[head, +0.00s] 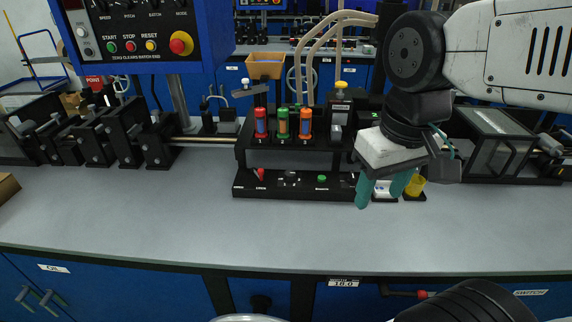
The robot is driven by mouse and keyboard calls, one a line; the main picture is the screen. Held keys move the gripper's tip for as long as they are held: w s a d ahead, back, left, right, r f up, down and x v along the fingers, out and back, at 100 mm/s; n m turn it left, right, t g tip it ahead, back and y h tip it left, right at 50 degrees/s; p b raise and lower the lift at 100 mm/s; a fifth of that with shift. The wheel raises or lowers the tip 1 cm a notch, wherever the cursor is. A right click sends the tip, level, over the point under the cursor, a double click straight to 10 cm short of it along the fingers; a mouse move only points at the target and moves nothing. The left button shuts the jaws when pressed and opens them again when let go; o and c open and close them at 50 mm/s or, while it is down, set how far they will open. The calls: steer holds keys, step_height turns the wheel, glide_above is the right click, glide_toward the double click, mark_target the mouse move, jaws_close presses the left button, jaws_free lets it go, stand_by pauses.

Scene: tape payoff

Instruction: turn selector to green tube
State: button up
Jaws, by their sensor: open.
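Three capped tubes stand in a row on the black unit: a red tube (261,123) over the number 1, a green tube (283,123) over 2 and an orange tube (306,124) over 3. Below them is a low black panel (300,192) with a red lever at its left, small pale parts in the middle and a green button (321,178). I cannot tell which part is the selector or where it points. My gripper (382,191), with teal fingers, is open and points down at the panel's right end, right of the green button. It hides part of the unit there.
A blue control box (145,38) hangs at upper left. Black clamp blocks (123,140) line the left rail. A clear-sided black box (495,140) is at right. The grey bench front (190,220) is clear.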

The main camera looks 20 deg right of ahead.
steer(key=w+a+n, duration=0.1)
steer(key=w+n, duration=0.1)
steer(key=w, duration=1.3)
steer(key=n+g, duration=0.1)
steer(key=n, duration=0.1)
glide_toward(290, 173)
steer(key=shift+f, duration=0.15)
steer(key=shift+w+f, duration=0.2)
steer(key=shift+f, duration=0.45)
step_height(290, 173, down, 7)
steer(key=c, duration=1)
